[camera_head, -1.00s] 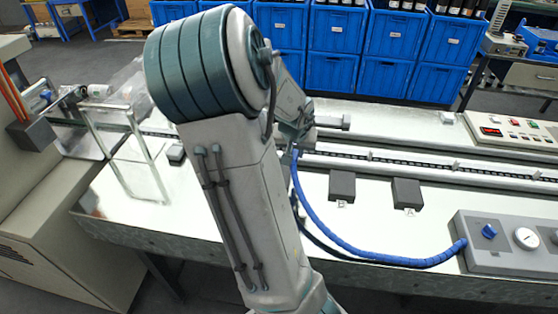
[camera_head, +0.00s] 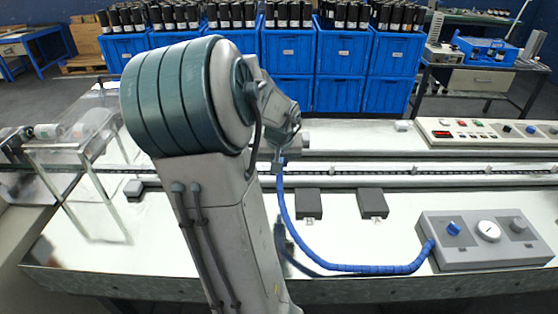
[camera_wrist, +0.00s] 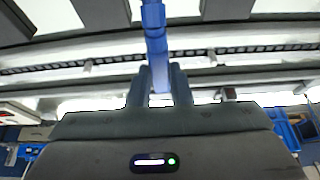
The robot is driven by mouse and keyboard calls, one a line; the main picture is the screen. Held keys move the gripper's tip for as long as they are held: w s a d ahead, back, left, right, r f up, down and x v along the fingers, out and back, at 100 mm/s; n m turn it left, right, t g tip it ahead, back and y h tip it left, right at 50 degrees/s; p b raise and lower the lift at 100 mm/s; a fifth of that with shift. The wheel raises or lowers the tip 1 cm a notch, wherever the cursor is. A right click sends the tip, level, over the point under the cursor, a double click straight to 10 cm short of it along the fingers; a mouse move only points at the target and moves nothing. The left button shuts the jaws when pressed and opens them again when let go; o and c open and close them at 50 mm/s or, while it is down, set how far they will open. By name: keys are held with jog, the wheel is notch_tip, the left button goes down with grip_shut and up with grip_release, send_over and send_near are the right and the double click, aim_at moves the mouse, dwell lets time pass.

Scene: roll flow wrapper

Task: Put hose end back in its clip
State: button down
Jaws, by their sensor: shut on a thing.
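The blue hose (camera_head: 340,265) runs from the grey gauge box in a low loop over the machine deck and rises to my gripper. In the wrist view my gripper (camera_wrist: 161,80) is shut on the hose end (camera_wrist: 155,35), which lies between its two dark fingers. In the head view my arm hides most of the gripper, and the hose top shows just below it. The hose end is held above the deck, close to the chain track. I cannot make out the clip in either view.
Two dark blocks (camera_head: 308,203) (camera_head: 373,204) sit on the deck right of the hose. The gauge box (camera_head: 490,240) stands at the right. The chain track (camera_head: 420,172) crosses behind. A clear guard frame (camera_head: 80,165) stands at left. Blue crates (camera_head: 290,92) line the back.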

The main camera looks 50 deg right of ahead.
notch_tip(320, 180, down, 8)
jog(key=b, duration=0.6)
jog(key=shift+r+b, duration=0.25)
jog(key=shift+b, duration=0.1)
jog(key=shift+r, duration=0.1)
